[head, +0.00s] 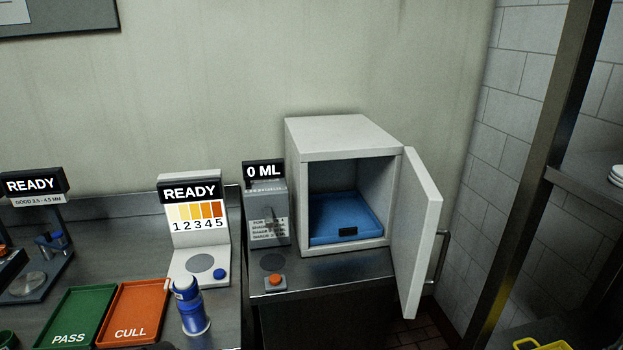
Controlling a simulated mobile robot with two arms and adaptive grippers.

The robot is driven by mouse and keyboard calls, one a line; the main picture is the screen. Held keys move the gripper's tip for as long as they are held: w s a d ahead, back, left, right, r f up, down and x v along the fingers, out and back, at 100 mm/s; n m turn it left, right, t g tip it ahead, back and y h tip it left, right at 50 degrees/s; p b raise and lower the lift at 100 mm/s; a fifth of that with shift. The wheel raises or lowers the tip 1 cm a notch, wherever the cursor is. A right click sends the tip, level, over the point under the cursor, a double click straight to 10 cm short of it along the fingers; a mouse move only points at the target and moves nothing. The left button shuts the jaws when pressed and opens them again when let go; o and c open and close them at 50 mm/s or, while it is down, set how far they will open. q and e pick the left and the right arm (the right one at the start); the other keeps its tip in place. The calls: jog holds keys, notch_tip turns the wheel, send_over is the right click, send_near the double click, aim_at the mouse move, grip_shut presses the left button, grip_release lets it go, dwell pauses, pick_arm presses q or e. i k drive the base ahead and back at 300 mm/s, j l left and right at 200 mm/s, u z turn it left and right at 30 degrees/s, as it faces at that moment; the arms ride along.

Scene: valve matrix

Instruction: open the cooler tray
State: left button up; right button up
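A white box-shaped cooler (344,136) stands on the steel counter near the middle right. Its door (423,235) is swung open to the right, with a metal bar handle on the outer face. Inside, a blue tray (360,208) sits on the cooler floor, with a small dark handle (348,232) on its front edge. The tray appears to lie within the cooler's opening. Neither of my grippers can be made out in the head view.
A dispenser reading 0 ML (265,208) with an orange button stands just left of the cooler. Further left are a READY colour-scale unit (192,215), a blue bottle (192,310), an orange CULL tray (143,293) and a green PASS tray (88,292). A metal post (545,160) stands at right.

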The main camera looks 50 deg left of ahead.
aim_at(335, 217)
jog(key=u, duration=1.45)
